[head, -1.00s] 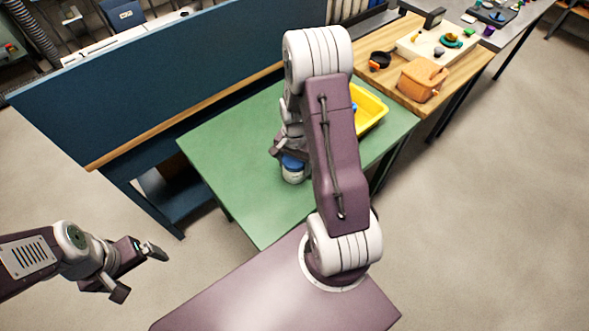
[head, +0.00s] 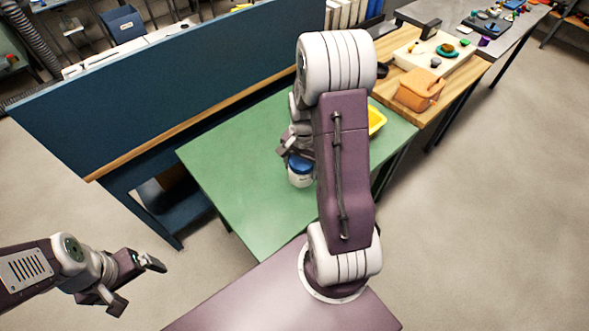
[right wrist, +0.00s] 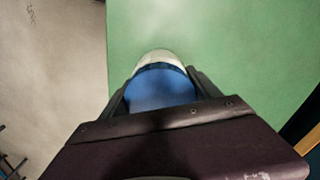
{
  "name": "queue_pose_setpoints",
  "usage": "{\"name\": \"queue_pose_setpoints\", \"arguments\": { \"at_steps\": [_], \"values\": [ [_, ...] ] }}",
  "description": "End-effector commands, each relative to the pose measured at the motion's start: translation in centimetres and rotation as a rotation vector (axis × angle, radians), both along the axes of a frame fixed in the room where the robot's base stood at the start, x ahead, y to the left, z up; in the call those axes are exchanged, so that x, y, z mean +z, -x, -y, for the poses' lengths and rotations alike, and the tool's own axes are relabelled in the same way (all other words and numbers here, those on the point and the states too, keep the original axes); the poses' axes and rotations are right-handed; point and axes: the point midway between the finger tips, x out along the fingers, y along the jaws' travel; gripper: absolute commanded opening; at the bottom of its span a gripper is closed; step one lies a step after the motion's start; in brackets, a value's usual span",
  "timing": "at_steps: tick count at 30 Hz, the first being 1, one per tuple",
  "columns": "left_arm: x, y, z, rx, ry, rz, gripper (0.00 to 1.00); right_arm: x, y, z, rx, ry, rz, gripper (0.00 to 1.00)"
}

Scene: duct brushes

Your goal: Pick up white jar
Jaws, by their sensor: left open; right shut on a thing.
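The white jar (head: 300,180) has a blue lid and is upright over the green table (head: 235,160) in the head view. My right gripper (head: 297,160) is shut on it near the lid. In the right wrist view the jar's blue lid (right wrist: 160,88) sits between the two fingers, with a pale rim of the jar (right wrist: 160,56) beyond it. I cannot tell whether the jar's base touches the table. My left gripper (head: 134,283) is open and empty, off to the left over the floor. My right arm hides part of the table.
A yellow bin (head: 376,120) stands behind my right arm, partly hidden. A wooden table (head: 465,72) at the back right holds an orange container (head: 419,90) and a pale board (head: 408,56). A dark blue panel (head: 170,85) runs along the left. The green table's front left is clear.

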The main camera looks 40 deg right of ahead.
Motion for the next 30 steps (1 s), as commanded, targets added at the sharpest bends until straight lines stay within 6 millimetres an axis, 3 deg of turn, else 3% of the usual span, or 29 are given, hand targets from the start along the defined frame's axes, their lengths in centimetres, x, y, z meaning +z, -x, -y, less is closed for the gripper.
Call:
{"name": "queue_pose_setpoints", "arguments": {
  "at_steps": [15,30],
  "values": [
    [0.2,0.0,0.0,0.000,0.000,0.000,0.94,5.0,6.4,5.2,-0.003,0.001,0.002,0.17],
    [0.2,0.0,0.0,0.000,0.000,0.000,0.94,5.5,7.1,5.7,0.000,0.000,0.000,0.17]
  ]
}}
